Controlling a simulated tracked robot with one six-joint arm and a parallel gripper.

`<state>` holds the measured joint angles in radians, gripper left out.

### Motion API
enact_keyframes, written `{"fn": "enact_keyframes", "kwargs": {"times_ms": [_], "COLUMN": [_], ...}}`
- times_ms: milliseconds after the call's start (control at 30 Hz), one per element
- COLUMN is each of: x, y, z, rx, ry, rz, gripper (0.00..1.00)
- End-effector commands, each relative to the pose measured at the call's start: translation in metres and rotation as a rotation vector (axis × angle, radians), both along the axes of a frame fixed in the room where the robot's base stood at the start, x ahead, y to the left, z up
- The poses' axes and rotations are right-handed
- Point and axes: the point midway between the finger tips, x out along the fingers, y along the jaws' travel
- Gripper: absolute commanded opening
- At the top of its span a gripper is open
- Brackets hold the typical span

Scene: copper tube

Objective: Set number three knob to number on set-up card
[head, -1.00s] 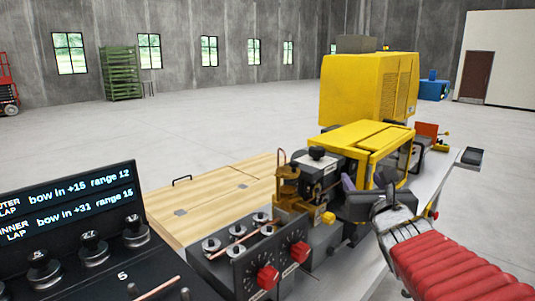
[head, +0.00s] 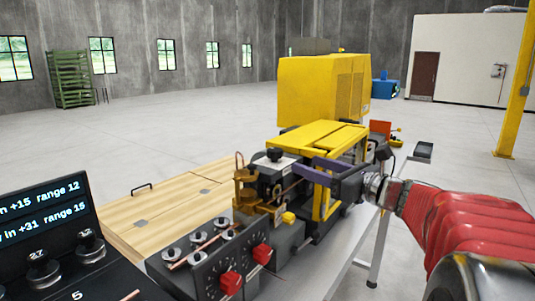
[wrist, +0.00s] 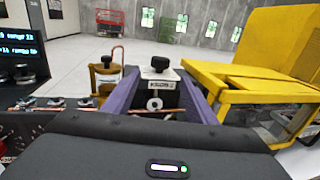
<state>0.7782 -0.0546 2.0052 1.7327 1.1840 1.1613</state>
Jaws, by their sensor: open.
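My gripper (head: 300,178) is open, its purple fingers pointing left at the copper-tube machine beside the yellow frame. In the wrist view its fingers (wrist: 158,92) stand either side of a block with a black top knob (wrist: 160,64), a pale label plate and a ring. I cannot tell if the fingers touch it. The black knob also shows in the head view (head: 274,154). Two red dial knobs, one nearer (head: 230,283) and one farther (head: 262,254), sit on the front panel. Their numbers are unreadable, so I cannot tell which knob is number three. No set-up card is clearly visible.
The yellow frame (head: 320,140) and yellow cabinet (head: 322,90) stand close behind my gripper. A wooden top (head: 165,200) lies behind the machine.

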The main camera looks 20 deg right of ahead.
Motion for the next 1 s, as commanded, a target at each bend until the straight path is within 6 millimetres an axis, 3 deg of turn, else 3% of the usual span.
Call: {"fn": "enact_keyframes", "kwargs": {"times_ms": [467,1000], "x": [0.009,0.079], "y": [0.003,0.031], "z": [0.000,0.000], "rx": [0.000,0.000], "ry": [-0.002,-0.001], "rz": [-0.002,0.000], "gripper": [0.52,0.52]}}
